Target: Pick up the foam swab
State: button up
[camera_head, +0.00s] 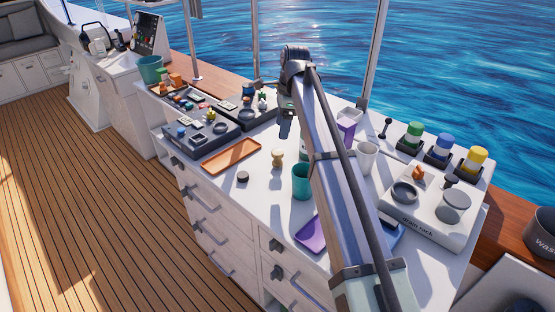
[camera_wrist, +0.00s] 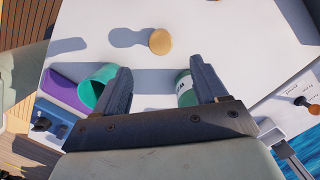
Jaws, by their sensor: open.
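A tan, round-headed piece with a short stem, which looks like the foam swab (camera_head: 277,158), stands upright on the white counter between the orange tray and the teal cup. In the wrist view the swab (camera_wrist: 160,41) shows from above as a tan disc, beyond the fingertips. My gripper (camera_head: 286,128) hangs above the counter, behind the swab in the head view. In the wrist view my gripper (camera_wrist: 160,82) has its fingers wide apart, with nothing held. The swab is apart from both fingers.
A teal cup (camera_head: 301,182) and purple tray (camera_head: 311,234) stand near the front edge. A green-labelled jar (camera_wrist: 184,88) shows beside the right finger. Counter around the swab is clear.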

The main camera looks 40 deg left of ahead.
aim_at(278, 152)
jog(key=f, duration=0.4)
jog(key=s+a+f, duration=0.1)
jog(key=f, duration=0.8)
jog(key=shift+s+a, duration=0.2)
jog(key=shift+r, duration=0.1)
jog(key=c, duration=1.1)
